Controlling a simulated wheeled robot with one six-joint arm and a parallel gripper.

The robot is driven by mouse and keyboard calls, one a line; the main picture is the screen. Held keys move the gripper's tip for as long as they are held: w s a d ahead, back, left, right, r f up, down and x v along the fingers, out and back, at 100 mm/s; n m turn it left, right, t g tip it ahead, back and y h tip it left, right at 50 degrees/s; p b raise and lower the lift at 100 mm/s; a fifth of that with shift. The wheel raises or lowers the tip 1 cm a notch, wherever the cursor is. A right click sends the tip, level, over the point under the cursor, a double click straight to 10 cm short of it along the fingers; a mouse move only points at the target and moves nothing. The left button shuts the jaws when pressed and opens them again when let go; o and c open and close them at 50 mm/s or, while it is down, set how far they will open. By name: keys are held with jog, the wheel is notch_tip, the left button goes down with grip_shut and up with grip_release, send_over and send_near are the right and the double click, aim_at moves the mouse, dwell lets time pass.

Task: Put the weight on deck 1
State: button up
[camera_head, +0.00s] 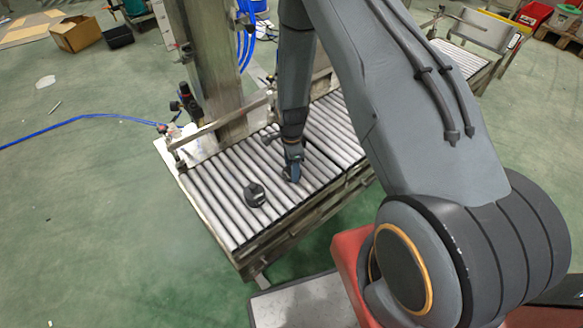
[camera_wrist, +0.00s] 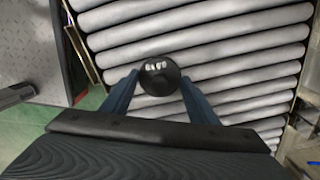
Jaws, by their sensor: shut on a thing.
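My gripper (camera_head: 292,172) points down over the roller deck (camera_head: 222,205). In the wrist view its two blue fingers are shut on a round, dark weight (camera_wrist: 158,82) with pale markings on top. Rollers lie behind the weight in that view; I cannot tell whether it touches them. In the head view the held weight is mostly hidden by the gripper. A second dark, round weight-like object (camera_head: 254,195) sits on the rollers to the left of the gripper. No deck number is readable.
A metal post (camera_head: 212,65) and a rail stand along the deck's far side. A small dark item (camera_head: 268,138) lies near them. Another roller deck (camera_head: 462,62) is at the upper right. A cardboard box (camera_head: 76,34) is on the floor at the upper left.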

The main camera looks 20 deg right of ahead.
jog(key=shift+f, duration=0.2)
jog(key=o, duration=1.5)
notch_tip(320, 180, up, 22)
jog(key=s+d+n, duration=0.1)
jog(key=s+n, duration=0.2)
jog(key=n, duration=0.1)
jog(key=s+r+n, duration=0.4)
jog(key=s+r, duration=0.2)
jog(key=s+d+r+n, duration=0.1)
jog(key=s+r+n, duration=0.3)
jog(key=s+r, duration=0.2)
jog(key=s+r+n, duration=0.5)
jog(key=s+r, duration=0.2)
jog(key=s, duration=0.1)
jog(key=shift+d, duration=0.15)
jog(key=shift+p, duration=0.35)
